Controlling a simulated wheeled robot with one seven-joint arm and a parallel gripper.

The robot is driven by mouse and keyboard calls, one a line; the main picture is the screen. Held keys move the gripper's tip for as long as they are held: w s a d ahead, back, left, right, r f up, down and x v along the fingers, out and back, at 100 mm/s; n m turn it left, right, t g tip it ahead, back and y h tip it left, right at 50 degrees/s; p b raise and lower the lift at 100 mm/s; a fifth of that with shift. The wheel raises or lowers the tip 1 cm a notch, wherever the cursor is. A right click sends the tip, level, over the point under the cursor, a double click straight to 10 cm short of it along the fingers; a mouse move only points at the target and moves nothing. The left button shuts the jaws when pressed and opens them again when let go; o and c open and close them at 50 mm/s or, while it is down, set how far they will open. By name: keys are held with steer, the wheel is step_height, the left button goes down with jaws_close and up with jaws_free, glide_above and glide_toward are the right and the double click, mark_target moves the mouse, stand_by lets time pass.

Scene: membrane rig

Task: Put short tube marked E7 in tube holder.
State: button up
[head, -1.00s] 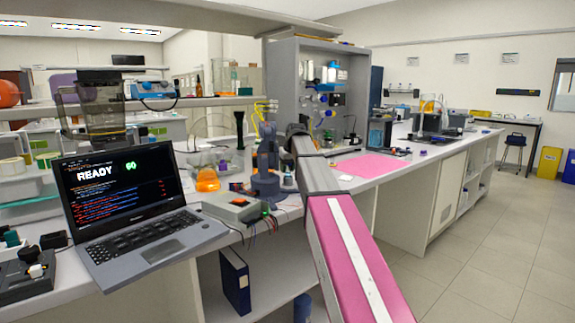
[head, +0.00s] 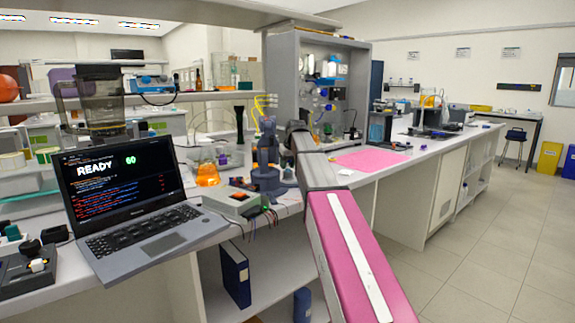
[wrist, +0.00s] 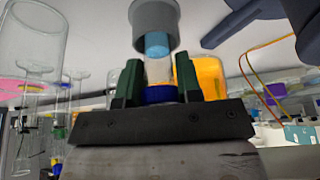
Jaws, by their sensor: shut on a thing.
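My gripper (wrist: 158,84) is shut on a short clear tube (wrist: 158,71) between its green fingers in the wrist view. The tube has a dark blue band at its lower end and a light blue part at its upper end. A grey cylinder (wrist: 153,18) is directly in line above the tube; its lower rim meets or overlaps the light blue part. I cannot tell whether this cylinder is the tube holder. No E7 mark is readable. In the head view my arm hides most of the gripper area, and the held tube cannot be made out.
An open laptop (head: 150,246) and a grey box with wires (head: 232,203) stand on the bench. A flask of orange liquid (head: 207,176) is close to my arm; orange also shows behind the right finger. A pink mat (head: 370,160) lies right. Clear glassware (wrist: 35,45) stands left in the wrist view.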

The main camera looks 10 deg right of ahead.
steer(key=o, duration=1)
steer(key=v, duration=1)
steer(key=shift+s+r, duration=0.1)
steer(key=shift+r, duration=0.25)
